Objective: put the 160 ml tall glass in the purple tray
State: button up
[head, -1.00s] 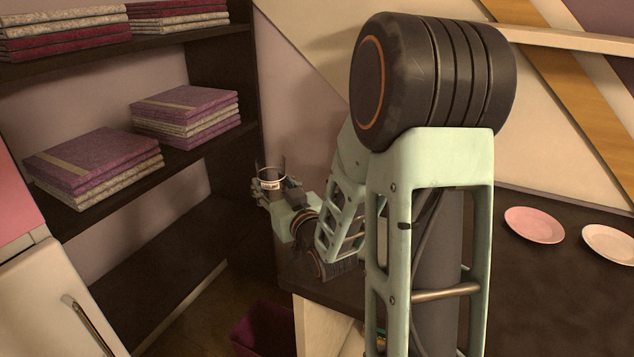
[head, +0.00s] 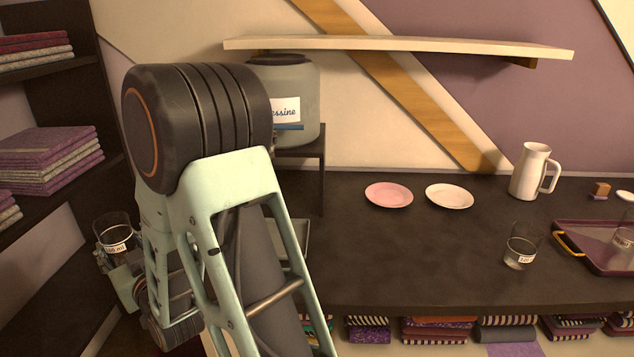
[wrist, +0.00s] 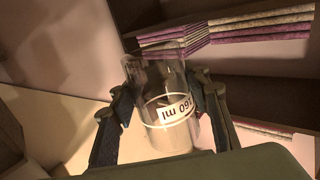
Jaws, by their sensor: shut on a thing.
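My gripper (wrist: 165,125) is shut on a clear tall glass (wrist: 160,85), whose white label reads 160 ml, upside down in the wrist view. In the head view the held glass (head: 115,232) is at the left, beside my arm and in front of the dark shelves. My gripper (head: 118,262) is partly hidden there by the arm. The purple tray (head: 568,250) lies on the dark counter at the far right, with a yellow handle, cut off by the picture edge. Another glass (head: 622,240) stands in it.
Another labelled glass (head: 520,247) stands on the counter (head: 420,265) left of the tray. A pink plate (head: 389,195), a white plate (head: 449,196) and a white jug (head: 532,172) stand farther back. A wall shelf (head: 400,46) hangs above. The counter's front middle is clear.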

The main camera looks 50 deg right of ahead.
aim_at(606, 263)
jog(key=k+j, duration=0.45)
jog(key=k+j+z, duration=0.1)
jog(key=z, duration=0.2)
jog(key=k+j+z, duration=0.1)
jog(key=z, duration=0.2)
jog(key=k+z, duration=0.1)
jog(key=z, duration=1.05)
jog(key=i+l+z, duration=0.1)
jog(key=i+z, duration=0.35)
jog(key=i+l, duration=0.15)
jog(key=i, duration=0.7)
